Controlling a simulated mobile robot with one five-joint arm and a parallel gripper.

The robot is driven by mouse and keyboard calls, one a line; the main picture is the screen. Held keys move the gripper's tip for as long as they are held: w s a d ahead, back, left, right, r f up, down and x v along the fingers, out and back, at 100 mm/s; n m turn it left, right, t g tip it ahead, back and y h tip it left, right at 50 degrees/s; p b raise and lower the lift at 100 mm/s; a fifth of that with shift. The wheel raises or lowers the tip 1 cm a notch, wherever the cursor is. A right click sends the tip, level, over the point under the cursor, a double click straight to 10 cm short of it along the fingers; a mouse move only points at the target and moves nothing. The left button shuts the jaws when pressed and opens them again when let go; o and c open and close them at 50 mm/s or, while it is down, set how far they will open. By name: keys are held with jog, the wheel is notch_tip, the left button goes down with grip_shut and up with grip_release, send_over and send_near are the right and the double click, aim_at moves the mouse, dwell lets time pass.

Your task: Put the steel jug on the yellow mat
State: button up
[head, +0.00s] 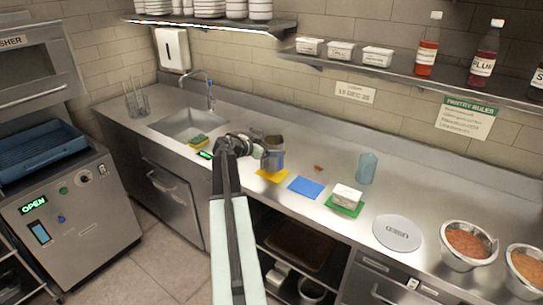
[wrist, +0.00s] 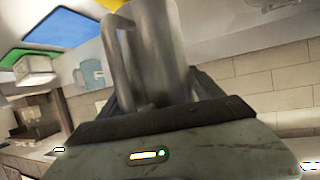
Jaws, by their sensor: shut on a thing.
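The steel jug (head: 274,158) is in my gripper (head: 262,152), which is shut on it. In the head view the jug is upright, over or just behind the yellow mat (head: 271,177); I cannot tell whether it touches the mat or the counter. In the wrist view the jug (wrist: 165,50) fills the top middle, slightly blurred, with its handle (wrist: 120,60) on the left. A corner of the yellow mat (wrist: 112,4) shows past the jug there. My gripper's fingers (wrist: 155,100) lie partly behind the jug.
Right of the yellow mat are a blue mat (head: 307,188) and a green mat (head: 341,209) bearing a white tub (head: 347,196). A blue cup (head: 367,168) stands behind them. A sink (head: 190,124) and sponge (head: 198,141) lie left. A round lid (head: 398,232) lies right.

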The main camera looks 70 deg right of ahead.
jog(key=shift+w+d, duration=0.15)
jog(key=shift+d, duration=0.15)
notch_tip(320, 180, down, 4)
jog(key=b, duration=0.4)
jog(key=shift+r, duration=0.2)
jog(key=shift+f, duration=0.15)
jog(key=o, duration=2)
